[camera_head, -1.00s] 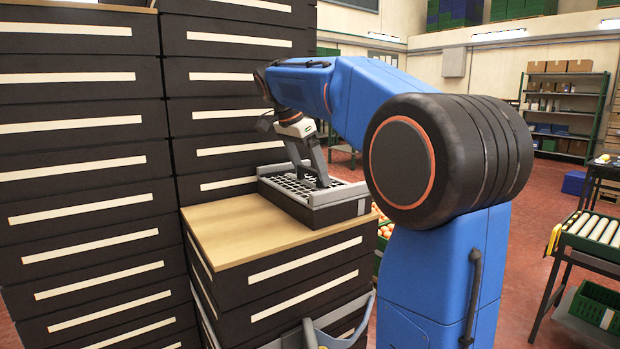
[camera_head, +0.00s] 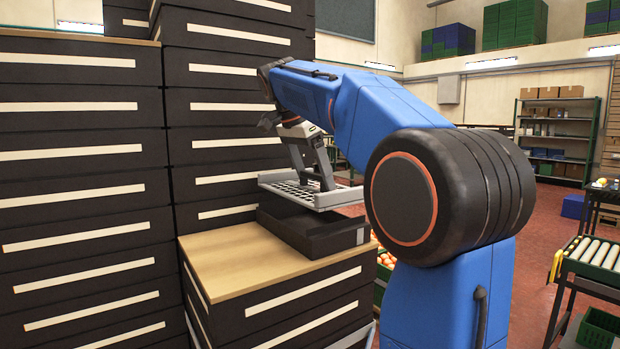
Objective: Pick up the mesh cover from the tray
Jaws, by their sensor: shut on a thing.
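The grey mesh cover (camera_head: 345,196) hangs in the air above the dark tray (camera_head: 302,238), apart from it and roughly level. My gripper (camera_head: 313,184) is shut on the mesh cover and holds it from above. The tray sits on the light wooden top (camera_head: 225,262) of a low dark stack. The tray's inside shows only in part under the cover, and I cannot tell what lies in it.
Tall stacks of dark trays (camera_head: 80,155) stand left of and behind the wooden top. Oranges (camera_head: 386,260) in a crate are partly hidden behind my arm. A roller conveyor (camera_head: 595,258) and shelves (camera_head: 555,130) stand to the right.

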